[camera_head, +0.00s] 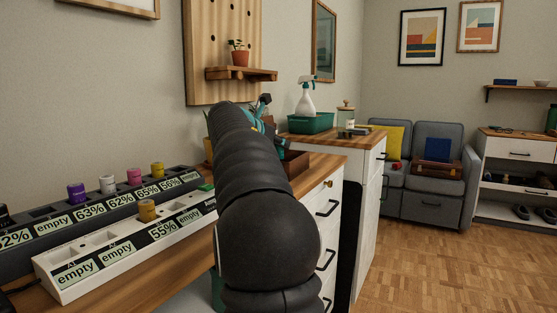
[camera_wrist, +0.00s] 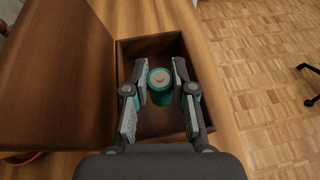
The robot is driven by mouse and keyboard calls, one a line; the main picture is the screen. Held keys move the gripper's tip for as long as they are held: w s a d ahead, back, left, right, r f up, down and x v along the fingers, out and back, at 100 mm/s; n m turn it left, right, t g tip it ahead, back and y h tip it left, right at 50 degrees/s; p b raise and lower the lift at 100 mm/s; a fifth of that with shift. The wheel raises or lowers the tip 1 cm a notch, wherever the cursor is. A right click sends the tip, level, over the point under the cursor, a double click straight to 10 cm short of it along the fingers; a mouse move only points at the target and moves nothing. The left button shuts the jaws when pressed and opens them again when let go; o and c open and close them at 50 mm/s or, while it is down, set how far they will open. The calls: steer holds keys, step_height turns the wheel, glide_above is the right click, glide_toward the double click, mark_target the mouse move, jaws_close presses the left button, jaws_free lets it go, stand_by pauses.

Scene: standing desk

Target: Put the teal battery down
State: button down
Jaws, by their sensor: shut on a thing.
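The teal battery (camera_wrist: 160,88) is upright between the fingers of my gripper (camera_wrist: 160,93) in the wrist view, with its pale round end facing the camera. My gripper is shut on it. The battery is over the inside of an open brown wooden box (camera_wrist: 124,52). I cannot tell whether it touches the box floor. In the head view, my arm hides the battery and most of the gripper; part of the brown box (camera_head: 295,165) shows just right of my arm.
A charging rack (camera_head: 95,265) with labelled slots and coloured batteries stands on the desk at left. A brown wooden panel (camera_wrist: 60,80) lies left of the box in the wrist view. A cabinet (camera_head: 330,150) with a green bin (camera_head: 309,124) stands behind.

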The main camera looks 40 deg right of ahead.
steer(key=shift+f+b, duration=0.9)
steer(key=shift+f, duration=1.05)
steer(key=shift+f, duration=0.1)
steer(key=shift+f, duration=0.1)
steer(key=c, duration=1)
jaws_free()
steer(key=shift+o, duration=0.2)
steer(key=shift+r, duration=0.25)
steer(key=p+v, duration=0.1)
steer(key=v, duration=1.1)
steer(key=shift+p, duration=0.4)
